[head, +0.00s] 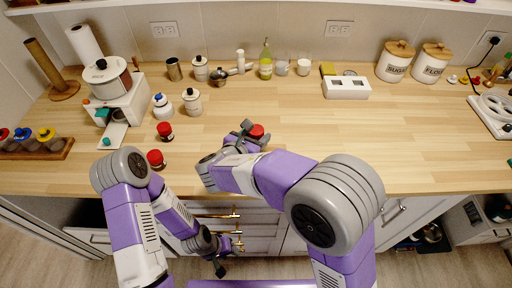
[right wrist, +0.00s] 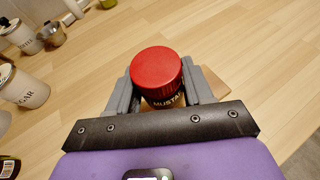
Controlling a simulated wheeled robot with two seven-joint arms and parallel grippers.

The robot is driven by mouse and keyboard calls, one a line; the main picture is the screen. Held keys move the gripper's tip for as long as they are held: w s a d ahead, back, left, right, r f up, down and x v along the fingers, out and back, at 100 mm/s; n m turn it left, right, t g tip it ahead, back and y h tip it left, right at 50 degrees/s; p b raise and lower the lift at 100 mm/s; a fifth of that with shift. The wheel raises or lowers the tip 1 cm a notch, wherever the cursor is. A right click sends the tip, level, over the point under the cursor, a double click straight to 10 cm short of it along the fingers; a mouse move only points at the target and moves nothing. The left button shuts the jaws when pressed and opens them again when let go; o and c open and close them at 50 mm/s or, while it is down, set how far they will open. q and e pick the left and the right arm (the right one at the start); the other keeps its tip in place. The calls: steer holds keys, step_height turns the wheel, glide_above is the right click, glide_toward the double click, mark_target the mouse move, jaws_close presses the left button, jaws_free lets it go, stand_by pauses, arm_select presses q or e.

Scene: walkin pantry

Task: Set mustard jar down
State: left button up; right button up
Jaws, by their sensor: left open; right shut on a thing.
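The mustard jar has a red lid (right wrist: 157,70) and a partly hidden label reading "MUSTA". My right gripper (right wrist: 155,95) is shut on it, one finger on each side. In the head view the jar's red lid (head: 257,131) shows at the right gripper (head: 248,136), over the front middle of the counter. The jar looks upright; its base is hidden, so I cannot tell whether it touches the counter. My left gripper (head: 218,256) is open and empty, low in front of the drawers.
Two other red-lidded jars (head: 165,130) (head: 155,158) stand left on the wooden counter (head: 300,130). A tan flat patch (right wrist: 215,82) shows beside the held jar. Canisters and bottles line the back. The counter right of the gripper is clear.

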step_height(320, 180, down, 4)
steer(key=shift+f+b, duration=0.15)
steer(key=shift+b, duration=0.55)
steer(key=shift+f, duration=0.1)
steer(key=shift+f, duration=0.15)
steer(key=o, duration=1)
steer(key=shift+s+a+r, duration=0.1)
steer(key=shift+s+r, duration=0.05)
steer(key=shift+r, duration=0.25)
steer(key=p+v, duration=0.3)
steer(key=v, duration=0.8)
steer(key=shift+s+a+r, duration=0.1)
steer(key=shift+s, duration=0.15)
